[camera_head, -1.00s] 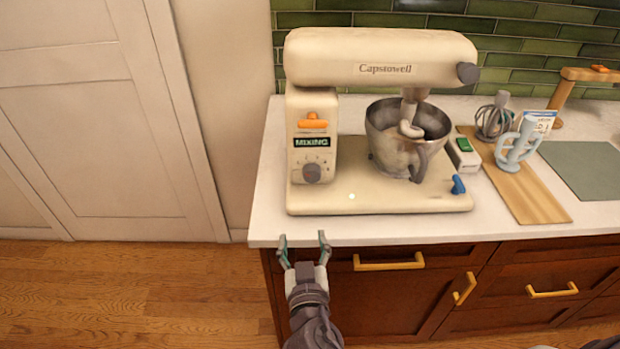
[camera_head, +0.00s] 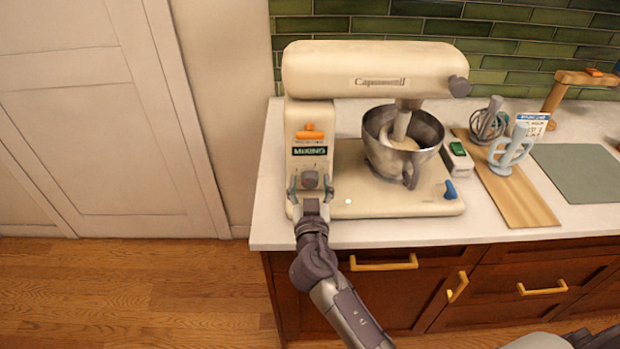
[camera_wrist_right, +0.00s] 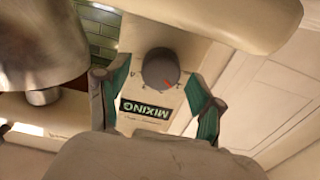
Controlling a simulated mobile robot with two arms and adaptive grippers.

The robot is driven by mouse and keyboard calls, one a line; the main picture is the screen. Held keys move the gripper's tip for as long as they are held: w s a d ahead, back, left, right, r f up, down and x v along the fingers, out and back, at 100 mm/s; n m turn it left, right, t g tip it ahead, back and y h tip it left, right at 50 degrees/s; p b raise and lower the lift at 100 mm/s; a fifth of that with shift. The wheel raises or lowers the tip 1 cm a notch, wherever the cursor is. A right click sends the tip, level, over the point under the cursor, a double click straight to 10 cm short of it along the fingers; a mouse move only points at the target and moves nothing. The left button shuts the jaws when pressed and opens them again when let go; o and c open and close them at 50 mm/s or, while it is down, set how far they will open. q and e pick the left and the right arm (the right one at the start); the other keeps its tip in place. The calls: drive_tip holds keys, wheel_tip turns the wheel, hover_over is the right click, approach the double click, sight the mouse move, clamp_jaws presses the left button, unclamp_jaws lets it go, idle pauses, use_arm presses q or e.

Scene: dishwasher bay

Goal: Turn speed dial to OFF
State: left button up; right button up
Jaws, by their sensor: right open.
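The cream stand mixer (camera_head: 375,68) stands on the counter with its head lowered over a steel bowl (camera_head: 402,150). Its grey speed dial (camera_head: 311,178) is low on the front of the column, below a display reading MIXING. The dial also shows in the right wrist view (camera_wrist_right: 160,68), round with a red mark on its face; that view appears upside down. My right gripper (camera_head: 311,186) is open in front of the dial, one finger on each side of it. Whether the fingers touch it I cannot tell. My left gripper is not in view.
An orange lever (camera_head: 310,132) sits above the display (camera_head: 309,151), and a blue knob (camera_head: 450,189) is on the mixer base. A wooden board (camera_head: 515,195), a whisk (camera_head: 488,122) and a light-blue attachment (camera_head: 510,150) lie to the right. The counter's front edge is below the gripper.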

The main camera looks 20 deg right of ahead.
drive_tip(key=shift+w+d, duration=0.1)
drive_tip(key=shift+w, duration=0.2)
drive_tip(key=c, duration=1.1)
drive_tip(key=shift+n, duration=0.4)
drive_tip(key=shift+f+n+b, duration=0.1)
drive_tip(key=shift+n+b, duration=0.55)
drive_tip(key=shift+n, duration=2.55)
